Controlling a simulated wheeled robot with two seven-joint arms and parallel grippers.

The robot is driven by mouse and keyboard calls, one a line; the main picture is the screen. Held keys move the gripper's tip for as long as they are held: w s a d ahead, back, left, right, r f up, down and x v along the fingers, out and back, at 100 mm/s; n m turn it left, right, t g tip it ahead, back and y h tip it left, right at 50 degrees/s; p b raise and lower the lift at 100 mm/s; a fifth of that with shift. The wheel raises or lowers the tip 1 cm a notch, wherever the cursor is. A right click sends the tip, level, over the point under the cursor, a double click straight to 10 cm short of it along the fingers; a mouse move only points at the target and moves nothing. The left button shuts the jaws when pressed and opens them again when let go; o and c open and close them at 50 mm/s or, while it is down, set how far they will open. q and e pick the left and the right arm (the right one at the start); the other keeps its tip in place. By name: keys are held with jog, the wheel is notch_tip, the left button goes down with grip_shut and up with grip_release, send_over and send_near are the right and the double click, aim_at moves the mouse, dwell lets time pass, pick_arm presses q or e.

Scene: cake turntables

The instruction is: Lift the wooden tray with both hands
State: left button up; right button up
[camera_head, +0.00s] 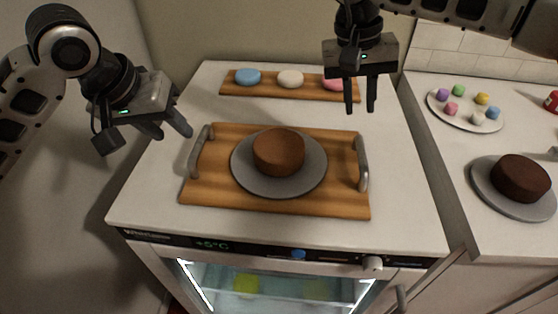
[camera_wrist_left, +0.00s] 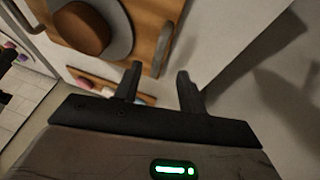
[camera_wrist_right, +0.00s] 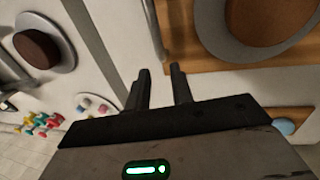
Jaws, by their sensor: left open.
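The wooden tray (camera_head: 225,197) lies flat on the white counter top. It has a metal handle on its left side (camera_head: 198,152) and one on its right side (camera_head: 362,164). A brown cake (camera_head: 279,150) sits on a grey round turntable (camera_head: 262,186) on the tray. My left gripper (camera_head: 175,134) is open and empty, up and left of the left handle; that handle also shows in the left wrist view (camera_wrist_left: 163,48). My right gripper (camera_head: 360,110) is open and empty, above and behind the right handle, which also shows in the right wrist view (camera_wrist_right: 153,28).
A smaller wooden board (camera_head: 265,91) with blue, white and pink round pieces lies behind the tray. The side counter at right holds a plate of small coloured pieces (camera_head: 466,112) and a dark cake (camera_head: 521,177) on a grey stand. A lit glass-fronted cabinet (camera_head: 270,285) is below.

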aim_at(195, 150)
pick_arm(q)
jog(key=x, duration=1)
pick_arm(e)
jog(key=f, duration=0.3)
jog(key=d+f, duration=0.1)
jog(key=f, duration=0.2)
jog(key=d+f, duration=0.1)
jog(key=f, duration=0.3)
jog(key=shift+s, duration=0.2)
pick_arm(q)
jog(key=c, duration=0.6)
pick_arm(e)
grip_shut()
pick_arm(q)
grip_shut()
jog(key=shift+d, duration=0.15)
pick_arm(e)
jog(key=shift+a+r, duration=0.1)
jog(key=shift+a, duration=0.05)
